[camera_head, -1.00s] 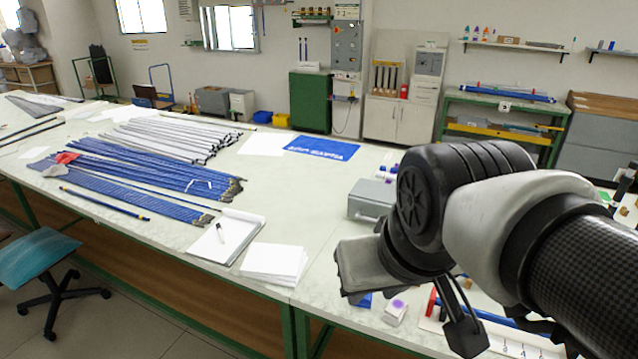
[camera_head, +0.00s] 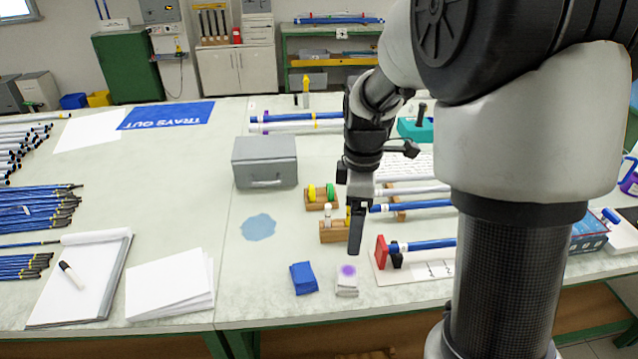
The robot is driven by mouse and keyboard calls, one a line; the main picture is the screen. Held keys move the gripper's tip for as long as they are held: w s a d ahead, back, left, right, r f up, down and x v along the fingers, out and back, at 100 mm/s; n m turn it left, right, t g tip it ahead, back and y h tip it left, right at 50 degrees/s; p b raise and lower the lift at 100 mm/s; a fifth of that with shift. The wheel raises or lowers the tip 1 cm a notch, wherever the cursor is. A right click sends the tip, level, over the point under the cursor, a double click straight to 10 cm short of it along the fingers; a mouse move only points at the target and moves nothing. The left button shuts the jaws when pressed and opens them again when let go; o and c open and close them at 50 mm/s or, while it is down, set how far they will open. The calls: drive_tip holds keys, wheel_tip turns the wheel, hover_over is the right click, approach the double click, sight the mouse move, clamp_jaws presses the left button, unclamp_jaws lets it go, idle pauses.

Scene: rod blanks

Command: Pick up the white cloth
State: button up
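The white cloth (camera_head: 346,287) is a small folded pad with a purple stain on top. It lies near the front edge of the table, just right of a folded blue cloth (camera_head: 303,278). My gripper (camera_head: 356,240) points down above and slightly behind the white cloth, apart from it. Its fingers show edge-on as one dark shape, so I cannot tell whether they are open or shut. Nothing is visibly held.
A wooden block (camera_head: 333,232) with small bottles stands close to my gripper. A red-ended rod stand (camera_head: 381,252) is to the right. A grey box (camera_head: 264,162) and a blue wet patch (camera_head: 258,227) lie to the left. White papers (camera_head: 170,286) are at the front left.

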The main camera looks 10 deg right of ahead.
drive_tip(key=b, duration=0.1)
hover_over(348, 274)
drive_tip(key=shift+n, duration=0.3)
drive_tip(key=f, duration=1.3)
drive_tip(key=shift+d+f, duration=0.2)
drive_tip(key=shift+f, duration=0.15)
drive_tip(key=shift+a+f+b, duration=0.15)
drive_tip(key=shift+f+b, duration=0.05)
drive_tip(key=shift+f, duration=1.25)
drive_tip(key=shift+a+f+b, duration=0.1)
drive_tip(key=shift+f+b, duration=0.1)
drive_tip(key=shift+f, duration=1.2)
drive_tip(key=c, duration=1.1)
